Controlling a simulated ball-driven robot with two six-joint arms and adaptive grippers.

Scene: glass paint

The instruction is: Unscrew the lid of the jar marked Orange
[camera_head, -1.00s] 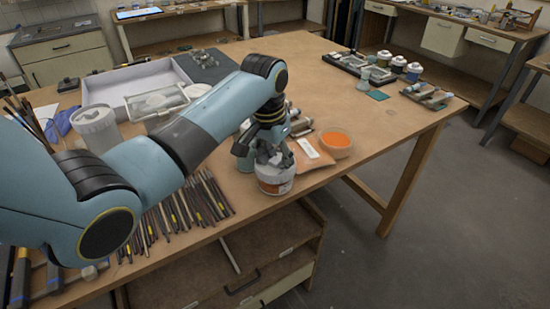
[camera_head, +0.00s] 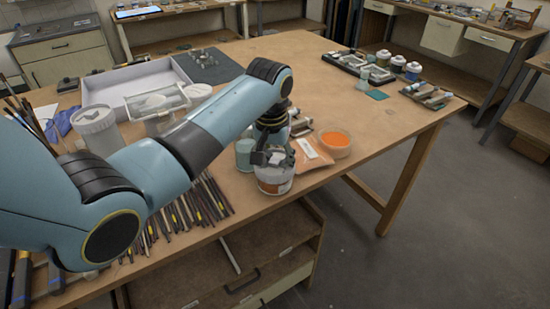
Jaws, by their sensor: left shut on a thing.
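The jar (camera_head: 274,184) is a squat pale tub with an orange-brown label on its side, too small to read. It stands upright near the front edge of the wooden table. My left gripper (camera_head: 275,161) points down over its top, shut on the lid, with the fingers around a pale part there. The fingers hide much of the lid, and I cannot tell how loose it is. My right gripper is not in view.
An orange bag (camera_head: 313,157) and a bowl of orange powder (camera_head: 335,142) lie close on the right. A greenish glass (camera_head: 244,155) stands just left of the jar. Several brushes (camera_head: 190,209) line the front edge. The table's right middle is clear.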

